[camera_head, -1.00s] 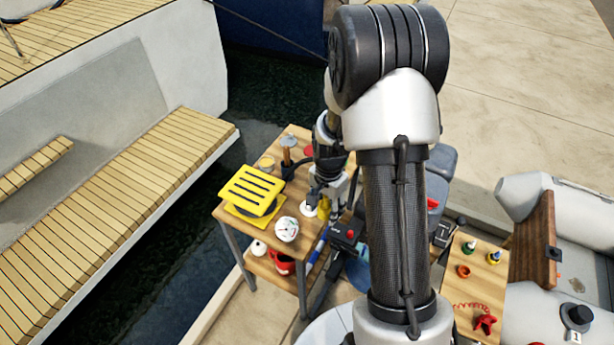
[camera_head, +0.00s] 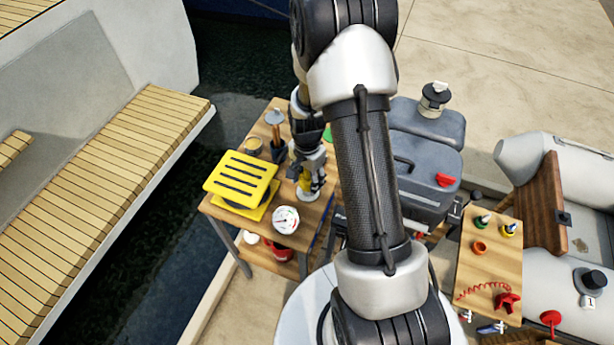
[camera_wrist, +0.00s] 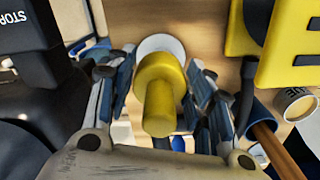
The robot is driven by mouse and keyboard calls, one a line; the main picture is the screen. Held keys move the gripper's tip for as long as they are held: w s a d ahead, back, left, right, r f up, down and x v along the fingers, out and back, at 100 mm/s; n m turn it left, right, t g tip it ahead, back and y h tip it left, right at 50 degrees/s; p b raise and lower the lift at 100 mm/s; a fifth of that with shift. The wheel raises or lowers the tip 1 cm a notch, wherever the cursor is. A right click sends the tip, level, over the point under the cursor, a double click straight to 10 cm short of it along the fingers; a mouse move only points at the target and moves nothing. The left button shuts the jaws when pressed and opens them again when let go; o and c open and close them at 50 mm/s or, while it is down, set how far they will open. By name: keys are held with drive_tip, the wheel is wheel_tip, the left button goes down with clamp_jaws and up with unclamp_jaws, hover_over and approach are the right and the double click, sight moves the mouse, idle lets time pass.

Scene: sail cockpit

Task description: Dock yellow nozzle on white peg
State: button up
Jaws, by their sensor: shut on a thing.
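The yellow nozzle (camera_wrist: 160,88) is between the two fingers of my gripper (camera_wrist: 158,98) in the wrist view, with its narrow end toward the camera. My gripper is shut on it. A white round base (camera_wrist: 160,43), which I take for the white peg's foot, shows just beyond the nozzle on the wood. The peg itself is hidden. In the head view, my gripper (camera_head: 307,184) points down over the wooden table, with a bit of the yellow nozzle (camera_head: 304,195) under it. I cannot tell whether the nozzle sits on the peg or just above it.
A hammer (camera_head: 275,130) and tan cup (camera_head: 253,145) stand behind. A grey case (camera_head: 425,180) lies right of my arm. A small side table (camera_head: 490,262) holds several fittings.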

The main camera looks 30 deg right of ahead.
sight(307, 186)
drive_tip(key=shift+f+b, duration=0.85)
drive_tip(key=shift+f, duration=0.75)
drive_tip(key=shift+f+b, duration=0.6)
drive_tip(key=o, duration=1)
drive_tip(key=shift+c, duration=0.2)
drive_tip(key=shift+r, duration=0.15)
drive_tip(key=shift+r+p, duration=4)
drive_tip(key=shift+r, duration=1.45)
